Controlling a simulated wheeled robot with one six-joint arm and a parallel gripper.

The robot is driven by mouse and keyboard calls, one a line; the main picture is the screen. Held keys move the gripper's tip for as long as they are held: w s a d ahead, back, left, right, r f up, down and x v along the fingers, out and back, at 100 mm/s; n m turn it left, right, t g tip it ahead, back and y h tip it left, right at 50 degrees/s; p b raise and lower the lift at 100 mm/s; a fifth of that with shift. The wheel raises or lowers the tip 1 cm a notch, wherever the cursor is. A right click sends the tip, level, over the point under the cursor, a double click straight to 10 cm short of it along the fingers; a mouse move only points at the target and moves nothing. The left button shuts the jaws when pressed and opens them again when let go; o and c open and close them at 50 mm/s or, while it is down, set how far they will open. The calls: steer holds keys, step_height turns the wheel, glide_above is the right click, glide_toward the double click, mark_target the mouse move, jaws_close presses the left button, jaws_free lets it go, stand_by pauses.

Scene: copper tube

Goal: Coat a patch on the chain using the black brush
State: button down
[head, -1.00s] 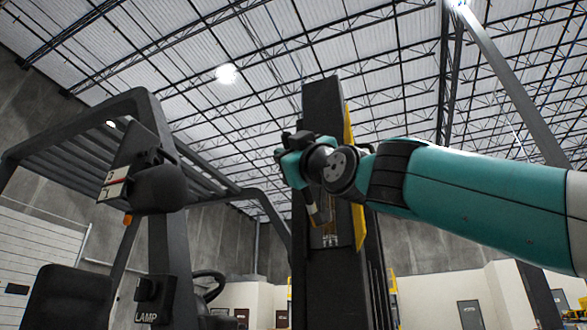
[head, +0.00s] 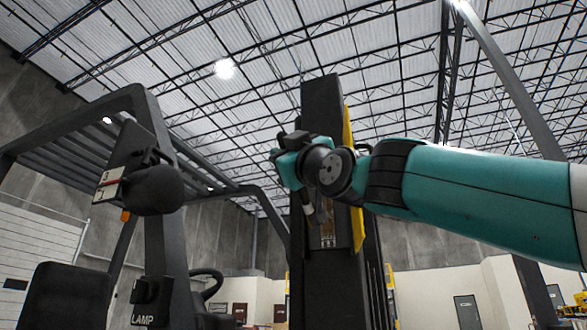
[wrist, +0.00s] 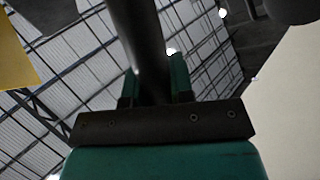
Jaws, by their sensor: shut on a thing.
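My gripper (head: 303,192) is raised in front of the dark forklift mast (head: 322,115) in the head view. In the wrist view, its two teal fingers (wrist: 155,82) are shut on the dark round handle of the black brush (wrist: 138,35). In the head view the brush (head: 309,211) points down from the gripper, slightly tilted. A narrow brownish strip on the mast, probably the chain (head: 327,237), shows just right of and below the brush. I cannot tell whether the brush tip touches it. No coating is discernible on it.
The forklift's overhead guard (head: 150,115) and a dark lamp housing (head: 150,188) stand to the left. A seat (head: 65,295) and steering wheel (head: 208,280) are below. A yellow strip (head: 354,190) runs along the mast's right side, close to my wrist.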

steer(key=r+p, duration=0.1)
steer(key=p, duration=0.4)
steer(key=r+p, duration=0.1)
steer(key=p, duration=0.3)
steer(key=w+r+p, duration=0.1)
steer(key=p, duration=0.4)
steer(key=shift+d+r+p, duration=0.2)
steer(key=shift+d+p, duration=0.1)
steer(key=shift+d, duration=0.05)
steer(key=shift+w+d+f, duration=0.15)
steer(key=w+p, duration=0.1)
steer(key=w, duration=0.1)
steer(key=w+d+p, duration=0.1)
steer(key=w, duration=0.1)
steer(key=shift+d+p, duration=0.2)
steer(key=shift+p, duration=0.15)
steer(key=shift+w+d, duration=0.25)
steer(key=shift+w, duration=0.35)
steer(key=shift+w+d, duration=0.25)
steer(key=shift+w, duration=0.5)
